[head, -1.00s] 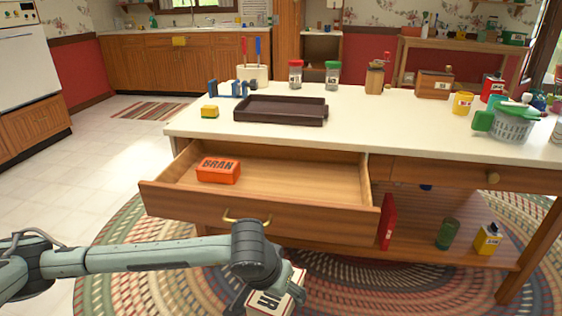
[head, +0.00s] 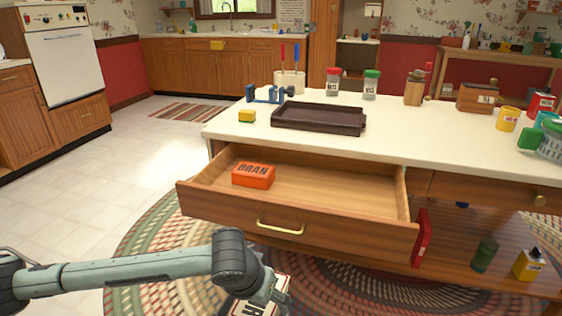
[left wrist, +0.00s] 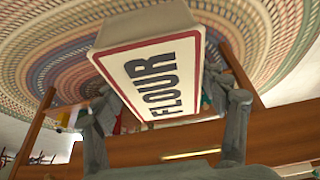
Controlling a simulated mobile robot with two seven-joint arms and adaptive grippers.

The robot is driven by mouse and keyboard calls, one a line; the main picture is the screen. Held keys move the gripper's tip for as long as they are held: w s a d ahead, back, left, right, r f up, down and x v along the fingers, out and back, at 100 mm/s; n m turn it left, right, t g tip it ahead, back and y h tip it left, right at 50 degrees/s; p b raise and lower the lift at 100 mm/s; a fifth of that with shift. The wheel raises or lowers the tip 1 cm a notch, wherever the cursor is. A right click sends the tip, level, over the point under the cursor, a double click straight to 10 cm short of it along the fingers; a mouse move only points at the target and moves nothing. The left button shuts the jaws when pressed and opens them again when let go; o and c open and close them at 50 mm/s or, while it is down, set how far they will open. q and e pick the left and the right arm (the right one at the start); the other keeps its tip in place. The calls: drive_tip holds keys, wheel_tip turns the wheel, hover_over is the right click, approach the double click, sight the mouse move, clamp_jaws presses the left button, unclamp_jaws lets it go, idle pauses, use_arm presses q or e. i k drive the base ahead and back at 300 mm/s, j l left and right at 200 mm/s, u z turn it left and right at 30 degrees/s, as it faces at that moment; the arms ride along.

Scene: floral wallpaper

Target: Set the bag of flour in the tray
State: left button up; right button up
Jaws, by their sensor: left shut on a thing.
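The bag of flour (left wrist: 150,75) is white with a red border and black FLOUR lettering. In the left wrist view it sits between the fingers of my left gripper (left wrist: 165,125), which is shut on it. In the head view the bag (head: 243,308) shows only in part at the bottom edge, below and in front of the open drawer, with my left gripper (head: 268,290) at it. The dark brown tray (head: 318,118) lies on the island's white top, near its left end, and looks empty. My right gripper is not in view.
An open drawer (head: 330,228) juts out toward me below the tray, with an orange BRAN box (head: 253,175) inside.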

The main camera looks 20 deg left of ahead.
sight(304, 118)
drive_tip(key=u, duration=1.5)
drive_tip(key=i+j+u, duration=0.1)
drive_tip(key=i+u, duration=0.25)
drive_tip(key=i, duration=0.25)
drive_tip(key=i+u, duration=0.35)
drive_tip(key=i, duration=0.2)
drive_tip(key=i+u, duration=0.25)
drive_tip(key=i, duration=1.1)
drive_tip(key=i+l+z, duration=0.1)
drive_tip(key=i+z, duration=0.5)
drive_tip(key=z, duration=0.15)
drive_tip(key=i+j+z, duration=0.1)
drive_tip(key=i+z, duration=0.25)
drive_tip(key=i+l+z, duration=0.1)
drive_tip(key=i+z, duration=0.2)
drive_tip(key=i, duration=0.3)
drive_tip(key=i+z, duration=0.3)
drive_tip(key=i, duration=0.3)
drive_tip(key=i+u, duration=0.2)
drive_tip(key=i, duration=1.2)
drive_tip(key=i+z, duration=0.1)
drive_tip(key=z, duration=0.3)
drive_tip(key=i+z, duration=0.15)
drive_tip(key=z, duration=0.25)
drive_tip(key=i+j+z, duration=0.1)
drive_tip(key=z, duration=1.85)
